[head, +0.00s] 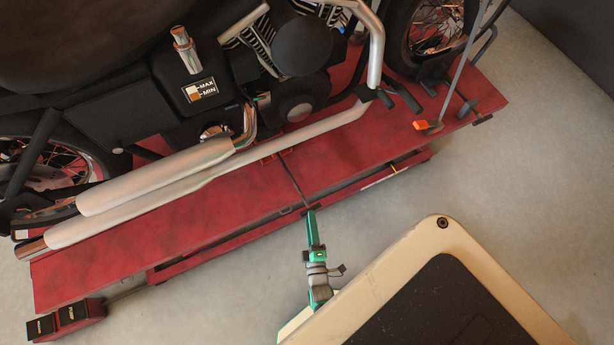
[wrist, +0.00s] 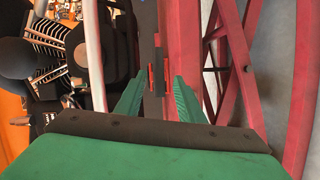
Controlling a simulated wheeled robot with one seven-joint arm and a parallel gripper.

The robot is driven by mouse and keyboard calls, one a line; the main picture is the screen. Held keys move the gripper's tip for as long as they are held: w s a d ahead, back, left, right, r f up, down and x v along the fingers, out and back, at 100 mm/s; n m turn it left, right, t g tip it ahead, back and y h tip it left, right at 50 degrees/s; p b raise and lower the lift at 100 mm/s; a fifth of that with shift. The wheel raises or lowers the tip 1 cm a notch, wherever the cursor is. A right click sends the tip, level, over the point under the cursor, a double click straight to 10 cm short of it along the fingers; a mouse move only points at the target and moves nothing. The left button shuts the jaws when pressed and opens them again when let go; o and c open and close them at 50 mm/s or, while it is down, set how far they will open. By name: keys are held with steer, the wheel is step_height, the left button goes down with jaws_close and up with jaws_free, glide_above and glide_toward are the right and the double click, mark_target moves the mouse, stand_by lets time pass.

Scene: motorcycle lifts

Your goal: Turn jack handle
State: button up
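My gripper (head: 312,212) is green and points at the near edge of the red motorcycle lift (head: 390,140), around the middle of its length. In the wrist view my gripper (wrist: 160,82) has its two green fingers apart, with nothing clearly held between them. A dark bar (wrist: 147,40) and small red parts of the lift show beyond and between the fingertips; contact cannot be told. A long grey rod (head: 465,60) rises at the lift's right end, beside an orange piece (head: 428,125). It may be the jack handle, but I cannot tell for sure. It stands apart from my gripper.
A motorcycle (head: 190,90) stands on the lift, its long silver exhaust pipes (head: 150,190) along the near side. A black-and-red foot pedal unit (head: 68,318) lies on the floor at lower left. Grey floor (head: 540,190) is clear at right. Red crossed struts (wrist: 225,60) show in the wrist view.

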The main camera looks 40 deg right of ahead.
mark_target(306, 201)
steer(key=x, duration=0.8)
steer(key=shift+w+a, duration=0.25)
steer(key=shift+w, duration=0.15)
steer(key=shift+w+d+f, duration=0.1)
steer(key=shift+w+d, duration=0.35)
steer(key=shift+d, duration=0.3)
